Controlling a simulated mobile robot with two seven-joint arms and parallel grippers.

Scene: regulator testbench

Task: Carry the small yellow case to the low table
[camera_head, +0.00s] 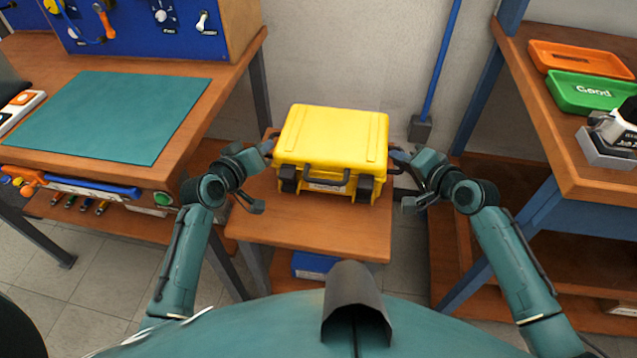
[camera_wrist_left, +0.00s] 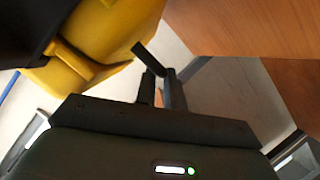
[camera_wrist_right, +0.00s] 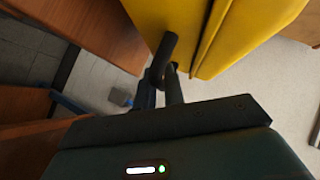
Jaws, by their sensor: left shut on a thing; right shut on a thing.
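The small yellow case (camera_head: 330,135) is closed and upright, with black latches and a handle on its front. It is at the back part of the low table (camera_head: 310,228), on it or just above it; I cannot tell if it touches. My left gripper (camera_head: 267,147) is at the case's left side, shut on it. My right gripper (camera_head: 398,157) is at its right side, shut on it. A black side handle (camera_wrist_right: 164,55) runs into the right fingers in the right wrist view. The case also shows in the left wrist view (camera_wrist_left: 110,35).
A workbench (camera_head: 215,85) with a teal mat (camera_head: 105,115) stands close on the left. A shelf bench (camera_head: 540,95) with orange (camera_head: 580,60) and green (camera_head: 590,93) trays stands on the right. A wall is behind. The low table's front part is clear.

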